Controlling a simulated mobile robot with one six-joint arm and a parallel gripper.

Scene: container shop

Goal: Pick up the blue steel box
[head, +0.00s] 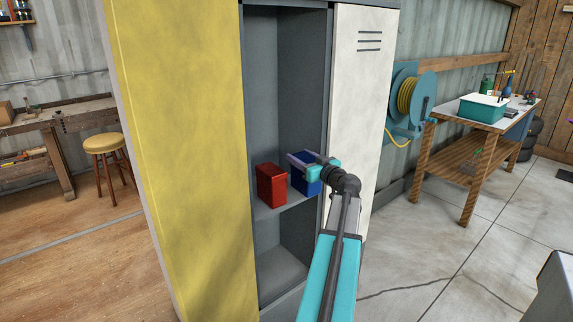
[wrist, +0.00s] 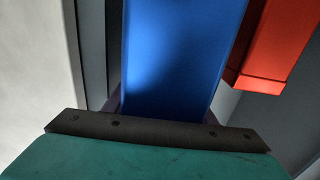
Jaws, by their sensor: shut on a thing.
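The blue steel box (head: 302,181) is in the open locker, at the shelf's right side. My gripper (head: 304,162) reaches in from the front right and is shut on the blue box near its top. In the wrist view the blue box (wrist: 175,55) fills the middle, directly ahead of the dark gripper bar. The fingertips are mostly hidden there. I cannot tell whether the box's base touches the shelf.
A red box (head: 271,186) stands on the shelf (head: 268,212) just left of the blue box. The yellow locker door (head: 185,130) is at left, and a white door (head: 358,90) with vents stands close on the right. A workbench with a teal bin (head: 483,108) is farther right.

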